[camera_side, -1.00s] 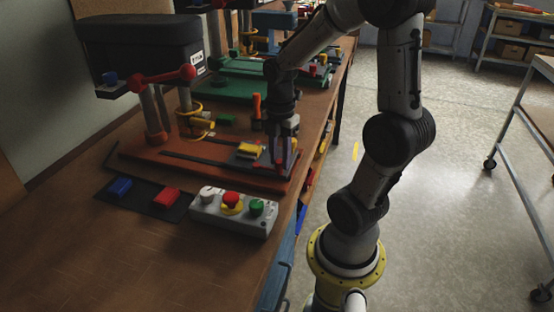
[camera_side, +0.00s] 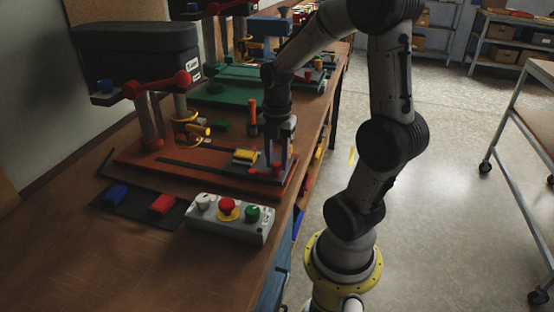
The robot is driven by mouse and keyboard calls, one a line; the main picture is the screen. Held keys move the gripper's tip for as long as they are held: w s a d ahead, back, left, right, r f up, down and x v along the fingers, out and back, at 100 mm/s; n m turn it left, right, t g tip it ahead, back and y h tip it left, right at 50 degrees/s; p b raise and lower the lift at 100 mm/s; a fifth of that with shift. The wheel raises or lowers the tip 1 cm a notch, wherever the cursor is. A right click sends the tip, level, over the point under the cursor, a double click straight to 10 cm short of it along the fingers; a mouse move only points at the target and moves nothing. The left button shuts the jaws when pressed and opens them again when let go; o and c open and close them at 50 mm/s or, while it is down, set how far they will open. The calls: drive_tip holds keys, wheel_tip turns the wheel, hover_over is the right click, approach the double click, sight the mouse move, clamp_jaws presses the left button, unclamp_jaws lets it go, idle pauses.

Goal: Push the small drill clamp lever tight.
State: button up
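The small drill has a dark boxy head (camera_side: 135,50) with a white label and red-knobbed handle (camera_side: 182,80), above a reddish-brown base (camera_side: 145,158). On the base's right part is a yellow block (camera_side: 244,157), with an upright orange handle (camera_side: 252,110) behind it. I cannot tell whether that handle is the clamp lever. My gripper (camera_side: 278,163) points down at the right end of the base, just right of the yellow block. Its fingers are small and dark here, so their opening and any contact are unclear. The gripper partly hides the clamp area.
A grey control box (camera_side: 230,222) with white, red and green buttons stands in front of the base. A dark mat (camera_side: 138,205) with blue and red blocks lies left of it. A green machine base (camera_side: 225,92) stands behind. The bench's front left is clear.

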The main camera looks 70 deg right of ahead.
sight(277, 163)
drive_tip(key=o, duration=0.3)
wheel_tip(277, 163, up, 14)
drive_tip(key=shift+f, duration=0.1)
idle(0.5)
idle(0.3)
